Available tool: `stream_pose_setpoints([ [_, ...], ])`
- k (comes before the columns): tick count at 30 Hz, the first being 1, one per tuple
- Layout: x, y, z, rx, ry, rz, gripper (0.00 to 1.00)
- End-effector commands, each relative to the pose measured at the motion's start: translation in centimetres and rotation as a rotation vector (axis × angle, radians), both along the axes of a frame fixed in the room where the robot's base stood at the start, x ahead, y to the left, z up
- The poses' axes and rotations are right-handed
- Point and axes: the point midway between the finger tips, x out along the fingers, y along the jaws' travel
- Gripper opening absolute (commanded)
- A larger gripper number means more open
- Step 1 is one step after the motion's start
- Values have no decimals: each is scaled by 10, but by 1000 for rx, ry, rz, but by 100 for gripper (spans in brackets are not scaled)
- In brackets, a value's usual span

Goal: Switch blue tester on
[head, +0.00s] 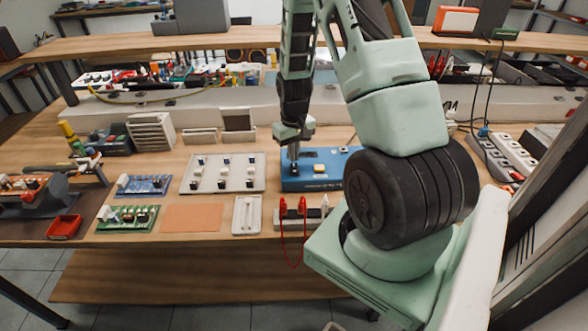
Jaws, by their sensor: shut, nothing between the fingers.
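The blue tester (330,181) is a flat blue box lying on the workbench, right of the middle. A yellow part shows on its top face, and some white marks are on its front. My arm hides part of its right side. My gripper (293,160) points down over the tester's left end, shut and empty. Its tips are at or just above the tester's top; I cannot tell whether they touch. Any switch under the tips is hidden or too small to make out.
A pale tray of small parts (210,173) lies left of the tester. Green (127,218) and blue (144,186) circuit boards, an orange mat (192,218) and a red bin (64,227) are farther left. A rack with red leads (300,214) stands in front. A shelf (150,46) spans the back.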

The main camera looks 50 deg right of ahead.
Motion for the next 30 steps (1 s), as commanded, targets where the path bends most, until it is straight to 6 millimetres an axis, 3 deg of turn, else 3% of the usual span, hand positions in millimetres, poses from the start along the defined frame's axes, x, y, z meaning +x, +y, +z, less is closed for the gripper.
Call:
stream_pose_setpoints([
  [30, 0, 0, -9, 0, 0, 0, 0],
])
